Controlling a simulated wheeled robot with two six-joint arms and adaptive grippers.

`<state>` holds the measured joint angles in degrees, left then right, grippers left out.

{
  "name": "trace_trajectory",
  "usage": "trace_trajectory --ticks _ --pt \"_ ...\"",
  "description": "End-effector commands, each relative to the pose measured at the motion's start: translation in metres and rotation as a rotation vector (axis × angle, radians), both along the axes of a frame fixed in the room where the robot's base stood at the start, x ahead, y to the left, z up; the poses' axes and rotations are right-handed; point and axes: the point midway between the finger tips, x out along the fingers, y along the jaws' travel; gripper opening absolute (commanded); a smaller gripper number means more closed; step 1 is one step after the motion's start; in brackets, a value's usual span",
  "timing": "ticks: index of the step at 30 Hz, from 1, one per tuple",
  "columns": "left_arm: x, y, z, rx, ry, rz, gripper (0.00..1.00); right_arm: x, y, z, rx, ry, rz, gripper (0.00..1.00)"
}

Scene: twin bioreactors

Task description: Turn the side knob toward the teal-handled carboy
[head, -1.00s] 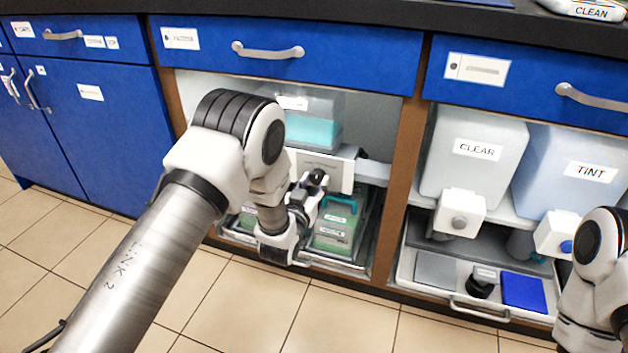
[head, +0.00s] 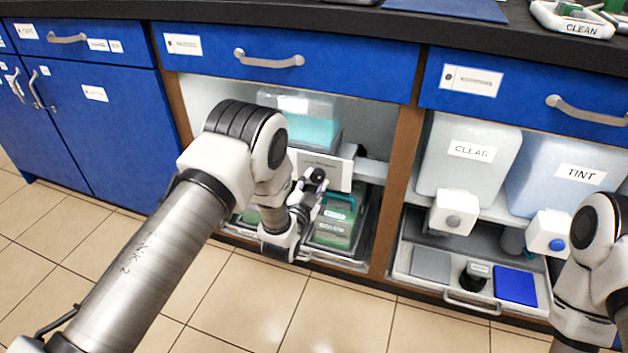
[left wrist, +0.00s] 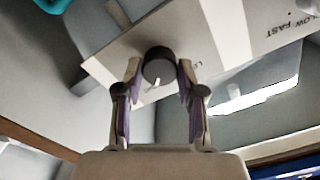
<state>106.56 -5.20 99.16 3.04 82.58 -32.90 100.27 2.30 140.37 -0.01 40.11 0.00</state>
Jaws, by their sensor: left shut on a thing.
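My left gripper (head: 313,182) reaches into the open middle bay, at the front of a white control box (head: 337,172). In the left wrist view its two fingers (left wrist: 159,75) close on opposite sides of a dark round side knob (left wrist: 158,67) with a pale pointer mark. The knob sits on a pale panel (left wrist: 220,35) with printed speed words, partly cut off. The teal-handled carboy (head: 334,231) is green and stands low in the bay, right of the gripper. A bit of teal (left wrist: 55,4) shows at the top left of the wrist view. My right gripper is out of view.
A clear vessel with teal liquid (head: 312,130) stands above the control box. A wooden post (head: 398,190) bounds the bay on the right. Beyond it are the CLEAR tank (head: 469,170), the TINT tank (head: 560,190) and a pulled-out tray (head: 415,285).

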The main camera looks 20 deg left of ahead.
Motion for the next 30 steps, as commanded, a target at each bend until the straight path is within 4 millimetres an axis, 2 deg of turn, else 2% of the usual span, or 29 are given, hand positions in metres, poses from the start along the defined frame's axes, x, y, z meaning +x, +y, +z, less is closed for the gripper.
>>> trace_trajectory --ticks 12,13,15,25,30 --pt "0.000 0.000 0.000 0.011 0.000 0.001 0.04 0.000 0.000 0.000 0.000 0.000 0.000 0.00" --pt "0.000 0.000 0.000 0.011 0.000 0.001 0.42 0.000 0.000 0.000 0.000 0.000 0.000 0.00" --pt "0.000 0.000 0.000 0.010 0.000 0.000 0.64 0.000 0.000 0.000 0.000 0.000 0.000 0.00" --pt "-0.002 0.000 0.000 0.010 0.000 0.000 0.64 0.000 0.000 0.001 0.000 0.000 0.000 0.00" --pt "-0.025 0.001 -0.001 0.010 0.003 0.000 0.64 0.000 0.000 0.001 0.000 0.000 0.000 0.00"
